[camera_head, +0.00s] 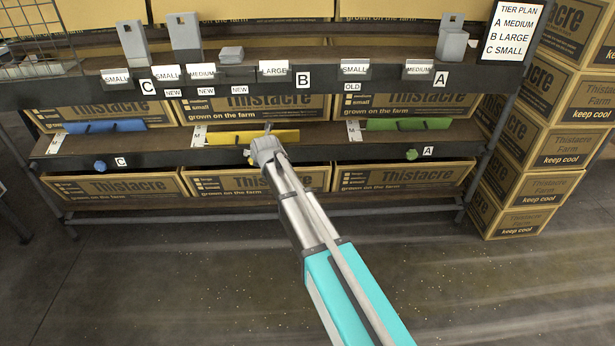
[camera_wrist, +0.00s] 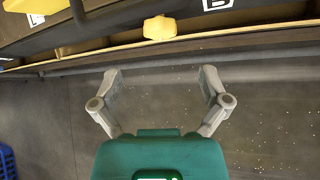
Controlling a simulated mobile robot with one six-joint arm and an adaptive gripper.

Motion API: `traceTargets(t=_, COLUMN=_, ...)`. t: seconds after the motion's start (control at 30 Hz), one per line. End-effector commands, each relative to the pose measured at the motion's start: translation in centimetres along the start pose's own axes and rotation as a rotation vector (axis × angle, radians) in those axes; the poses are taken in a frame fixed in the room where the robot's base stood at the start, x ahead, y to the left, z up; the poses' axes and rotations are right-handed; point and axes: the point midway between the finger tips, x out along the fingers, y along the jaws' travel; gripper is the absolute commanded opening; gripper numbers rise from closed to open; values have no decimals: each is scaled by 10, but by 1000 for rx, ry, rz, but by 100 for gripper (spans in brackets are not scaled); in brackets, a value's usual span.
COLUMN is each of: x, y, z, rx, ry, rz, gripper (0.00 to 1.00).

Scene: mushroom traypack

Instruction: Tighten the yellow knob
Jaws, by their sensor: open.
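The yellow knob (camera_wrist: 160,28) sits on the front edge of the middle shelf, near the top of the wrist view. In the head view only a sliver of the yellow knob (camera_head: 251,159) shows beside my arm, which hides the rest. My gripper (camera_wrist: 160,74) is open and empty, its two fingers spread wide. The knob lies beyond the fingertips, roughly centred between them, and is not touched. A yellow guide bar (camera_head: 225,138) lies on the shelf above the knob, and part of it (camera_wrist: 37,6) shows at the wrist view's top left.
A blue knob (camera_head: 100,165) and a green knob (camera_head: 411,154) sit left and right on the same shelf edge. Thistacre boxes (camera_head: 388,177) stand below and behind. A grey rail (camera_wrist: 250,51) crosses beyond the fingers. Stacked boxes (camera_head: 535,150) stand right; the front floor is clear.

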Motion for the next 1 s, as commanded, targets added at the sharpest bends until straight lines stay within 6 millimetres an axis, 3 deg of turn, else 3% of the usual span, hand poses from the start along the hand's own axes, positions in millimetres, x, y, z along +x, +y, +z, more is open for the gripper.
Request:
traceTargets(t=0.03, x=-12, y=1, z=2, rx=0, ry=0, rz=0, gripper=96)
traceTargets(t=0.3, x=-45, y=1, z=1, rx=0, ry=0, rz=0, gripper=96)
traceTargets(t=1.0, x=-78, y=-54, z=-22, rx=464, ry=79, rz=-146, gripper=96)
